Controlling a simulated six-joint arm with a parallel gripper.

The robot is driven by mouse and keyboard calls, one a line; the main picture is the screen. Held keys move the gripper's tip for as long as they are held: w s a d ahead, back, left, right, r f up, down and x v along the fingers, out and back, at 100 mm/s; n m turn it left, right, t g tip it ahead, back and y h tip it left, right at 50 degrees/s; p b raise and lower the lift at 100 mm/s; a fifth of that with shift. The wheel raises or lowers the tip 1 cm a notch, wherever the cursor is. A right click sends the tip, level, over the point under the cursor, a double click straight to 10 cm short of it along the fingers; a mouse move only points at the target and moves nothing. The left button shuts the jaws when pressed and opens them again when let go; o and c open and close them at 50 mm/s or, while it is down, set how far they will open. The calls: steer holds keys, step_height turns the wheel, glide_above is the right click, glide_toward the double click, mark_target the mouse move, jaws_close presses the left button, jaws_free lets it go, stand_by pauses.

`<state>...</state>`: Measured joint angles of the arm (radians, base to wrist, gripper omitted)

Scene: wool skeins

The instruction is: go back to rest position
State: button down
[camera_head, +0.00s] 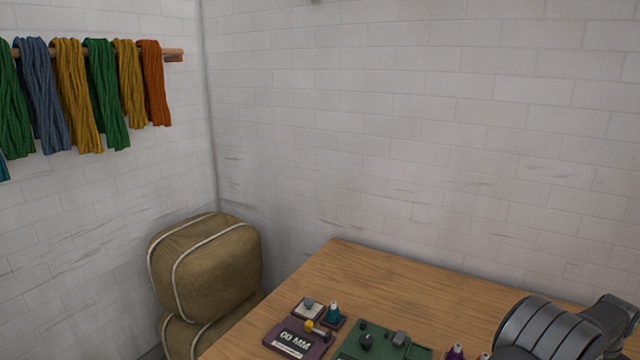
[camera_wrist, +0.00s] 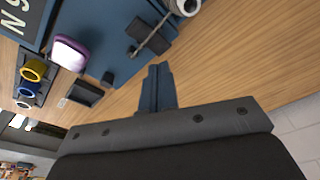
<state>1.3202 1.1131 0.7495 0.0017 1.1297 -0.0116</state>
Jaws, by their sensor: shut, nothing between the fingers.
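My gripper (camera_wrist: 160,78) shows in the wrist view with its two dark blue-grey fingers together and nothing between them. It appears above the wooden table (camera_wrist: 205,50), close to a blue panel with fittings. In the head view, dark grey links of my arm show at the lower right, over the table's right part. The gripper itself is out of sight in the head view.
The wooden table (camera_head: 350,275) holds a purple box (camera_head: 297,338) and a green panel (camera_head: 372,343). Stacked tan bales (camera_head: 215,262) stand left of it. Colored wool skeins (camera_head: 75,95) hang from a wall rod (camera_head: 172,55). The table's far middle is clear.

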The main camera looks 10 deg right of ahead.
step_height(320, 180, down, 4)
steer(key=shift+f, duration=0.1)
stand_by(0.4)
step_height(320, 180, up, 6)
steer(key=shift+r, duration=0.15)
step_height(320, 180, down, 6)
steer(key=shift+f, duration=0.1)
step_height(320, 180, up, 9)
steer(key=s+a+t+h, duration=0.1)
steer(key=s+a, duration=0.1)
steer(key=s, duration=0.5)
steer(key=shift+s+a+f+n+h, duration=0.2)
steer(key=shift+a+f+n+h, duration=0.1)
steer(key=shift+f+h, duration=0.1)
